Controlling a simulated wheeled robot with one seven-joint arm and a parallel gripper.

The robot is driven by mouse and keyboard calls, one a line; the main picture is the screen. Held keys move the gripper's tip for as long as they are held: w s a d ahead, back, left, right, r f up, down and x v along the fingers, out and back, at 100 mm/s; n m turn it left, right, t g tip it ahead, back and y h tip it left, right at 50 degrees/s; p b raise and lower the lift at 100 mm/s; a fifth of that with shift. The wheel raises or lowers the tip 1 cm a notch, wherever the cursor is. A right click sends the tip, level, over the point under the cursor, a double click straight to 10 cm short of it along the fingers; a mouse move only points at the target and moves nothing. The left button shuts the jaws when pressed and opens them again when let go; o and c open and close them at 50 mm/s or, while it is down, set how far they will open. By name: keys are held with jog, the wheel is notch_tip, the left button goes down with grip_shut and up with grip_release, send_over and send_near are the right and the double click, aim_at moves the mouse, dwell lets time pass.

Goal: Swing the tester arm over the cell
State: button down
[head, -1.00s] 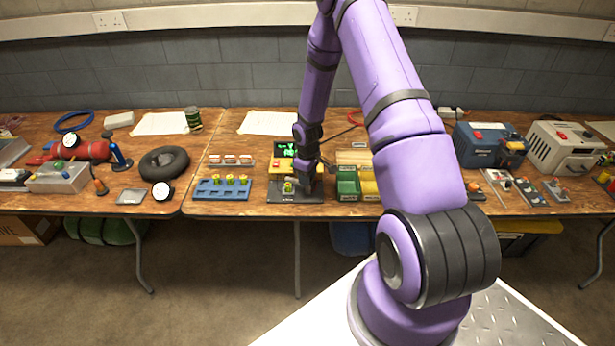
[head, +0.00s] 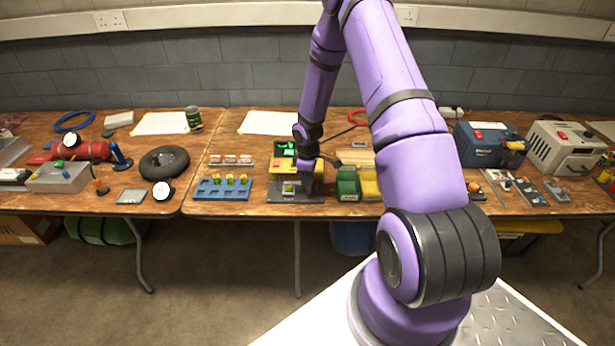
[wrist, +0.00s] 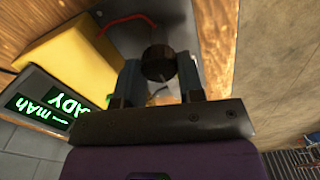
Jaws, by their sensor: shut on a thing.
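My gripper (wrist: 158,78) is shut on a dark round knob (wrist: 158,63), which I take to be the tester arm's handle. In the head view my gripper (head: 305,185) is just right of the cell. The rest of the tester arm is mostly hidden by my gripper and wrist.
A blue tray (head: 222,194) holding several yellow-green cells lies left of the tester. A green bin (head: 348,184) and a yellow bin (head: 369,186) stand close on the right. A white sheet (head: 268,122) lies behind. The table's front edge is close.

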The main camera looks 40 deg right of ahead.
jog(key=c, duration=0.7)
grip_release()
jog(key=shift+c, duration=0.2)
notch_tip(320, 180, up, 11)
jog(key=shift+f, duration=0.1)
